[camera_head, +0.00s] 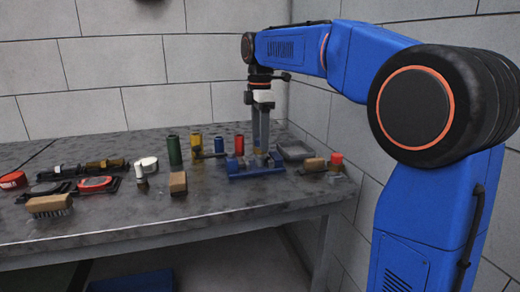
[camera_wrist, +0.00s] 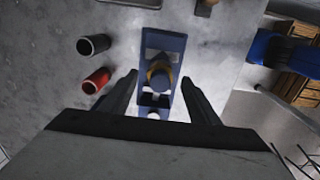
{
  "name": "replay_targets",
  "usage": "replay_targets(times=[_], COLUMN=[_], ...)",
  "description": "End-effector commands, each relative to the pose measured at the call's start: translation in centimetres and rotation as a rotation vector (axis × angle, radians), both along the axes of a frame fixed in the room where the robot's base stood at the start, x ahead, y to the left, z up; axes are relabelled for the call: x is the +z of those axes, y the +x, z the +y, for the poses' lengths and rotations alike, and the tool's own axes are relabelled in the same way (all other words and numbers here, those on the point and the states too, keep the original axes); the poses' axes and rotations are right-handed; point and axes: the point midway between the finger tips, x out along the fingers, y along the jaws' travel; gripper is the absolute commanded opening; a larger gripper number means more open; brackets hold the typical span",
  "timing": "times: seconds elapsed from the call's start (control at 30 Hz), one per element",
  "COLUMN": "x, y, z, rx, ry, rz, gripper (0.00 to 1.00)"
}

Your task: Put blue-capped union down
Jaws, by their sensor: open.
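The blue-capped union (camera_wrist: 160,76) shows in the wrist view as a dark blue round top with a brass-coloured band. It appears to stand in the blue fixture (camera_wrist: 153,42), which lies on the bench. My gripper (camera_wrist: 159,80) is open, with one finger on each side of the union and a visible gap on both sides. In the head view my gripper (camera_head: 261,146) points straight down over the blue fixture (camera_head: 240,172) at the bench's right part. The union is mostly hidden by the fingers there.
A red cylinder (camera_head: 239,145), a blue cylinder (camera_head: 219,145), a yellow cylinder (camera_head: 196,144) and a green cylinder (camera_head: 174,151) stand left of the fixture. A brush (camera_head: 49,204) lies front left. The bench front (camera_head: 150,220) is clear.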

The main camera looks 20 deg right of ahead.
Motion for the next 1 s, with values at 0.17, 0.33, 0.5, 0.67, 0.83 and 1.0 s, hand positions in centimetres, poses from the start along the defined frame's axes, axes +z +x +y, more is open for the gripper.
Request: replay_targets(times=[0.17, 0.33, 0.5, 0.67, 0.83, 1.0], x=[3.4, 5.7, 6.8, 7.0, 7.0, 7.0], y=[0.1, 0.1, 0.0, 0.0, 0.0, 0.0], z=[0.0, 0.0, 0.0, 0.0, 0.0, 0.0], rx=[0.0, 0.0, 0.0, 0.0, 0.0, 0.0], ry=[0.0, 0.0, 0.0, 0.0, 0.0, 0.0], rz=[-0.002, 0.0, 0.001, 0.001, 0.001, 0.0], gripper=[0.56, 0.56, 0.56, 0.56, 0.56, 0.56])
